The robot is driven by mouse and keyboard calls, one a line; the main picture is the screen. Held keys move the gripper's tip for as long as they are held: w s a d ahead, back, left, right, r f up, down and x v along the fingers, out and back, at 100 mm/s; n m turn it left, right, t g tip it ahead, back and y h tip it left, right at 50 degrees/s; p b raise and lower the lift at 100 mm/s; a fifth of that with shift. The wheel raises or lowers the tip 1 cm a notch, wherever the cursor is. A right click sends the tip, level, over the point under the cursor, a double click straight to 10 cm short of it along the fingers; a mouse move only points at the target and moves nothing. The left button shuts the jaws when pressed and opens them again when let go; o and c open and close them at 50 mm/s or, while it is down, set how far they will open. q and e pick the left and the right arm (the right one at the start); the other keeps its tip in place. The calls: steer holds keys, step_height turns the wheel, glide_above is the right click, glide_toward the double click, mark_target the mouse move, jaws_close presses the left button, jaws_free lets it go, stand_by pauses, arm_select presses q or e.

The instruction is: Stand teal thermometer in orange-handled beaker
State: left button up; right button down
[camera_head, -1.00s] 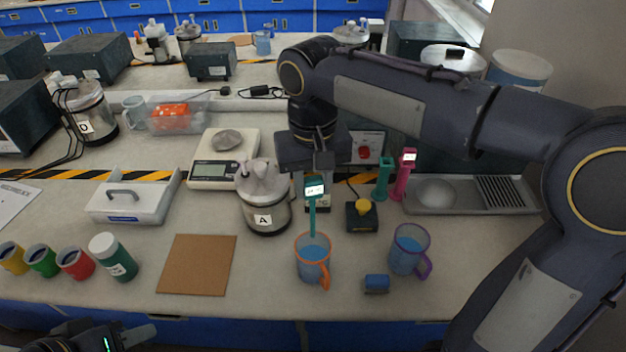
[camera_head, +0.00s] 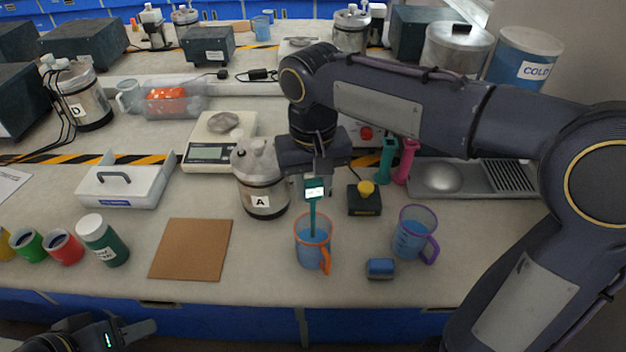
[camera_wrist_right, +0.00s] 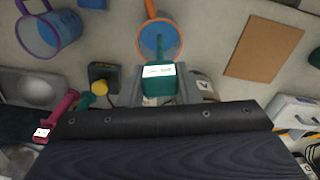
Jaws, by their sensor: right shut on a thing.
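The teal thermometer (camera_head: 313,190) is upright in the head view, its small white display facing me. My right gripper (camera_head: 317,178) is shut on its head. Its thin stem reaches down into the mouth of the orange-handled beaker (camera_head: 312,251), which stands on the bench with blue liquid inside. Whether the tip touches the bottom is hidden. In the right wrist view the thermometer head (camera_wrist_right: 159,82) sits between the fingers, with the orange-rimmed beaker (camera_wrist_right: 160,38) just beyond. My left gripper (camera_head: 140,330) is low at the left, in front of the bench edge; its finger opening is unclear.
A purple-handled beaker (camera_head: 414,234) and a blue block (camera_head: 380,268) stand right of the orange one. Container A (camera_head: 260,190) is close at left, and a black box with a yellow knob (camera_head: 364,198) is behind. A brown mat (camera_head: 190,250) lies bare.

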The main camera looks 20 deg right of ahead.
mark_target(313, 198)
steer(key=shift+f+b, duration=1.1)
steer(key=shift+f, duration=0.8)
steer(key=c, duration=1)
jaws_free()
steer(key=shift+o, duration=0.2)
step_height(313, 198, up, 8)
steer(key=shift+f+p, duration=0.1)
steer(key=shift+p, duration=0.5)
